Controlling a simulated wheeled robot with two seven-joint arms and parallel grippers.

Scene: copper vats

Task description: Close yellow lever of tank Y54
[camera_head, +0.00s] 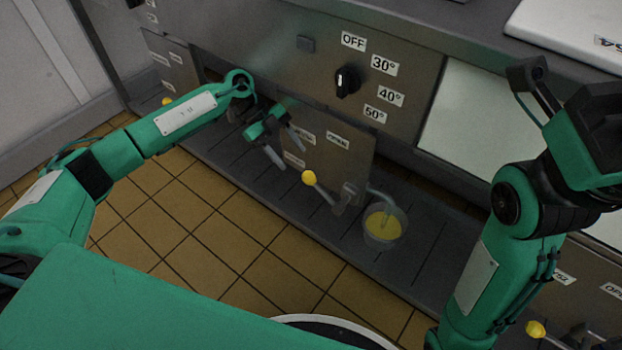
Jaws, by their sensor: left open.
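The yellow-knobbed lever (309,178) sticks out to the left of a metal valve (346,198) low on the front of the vat unit. A curved spout leads from the valve into a clear cup (384,227) holding yellow liquid. The tank name Y54 cannot be read here. My left gripper (286,150) is open and empty, just above and left of the yellow knob and apart from it. My right arm (510,210) rises at the right; its gripper does not show.
A metal panel (345,152) with small labels is behind the lever. A black dial (346,82) with temperature marks is above. Another yellow knob (536,329) is at the lower right, one more (167,101) at the far left. A dark grated ledge (425,245) runs below; tiled floor is clear.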

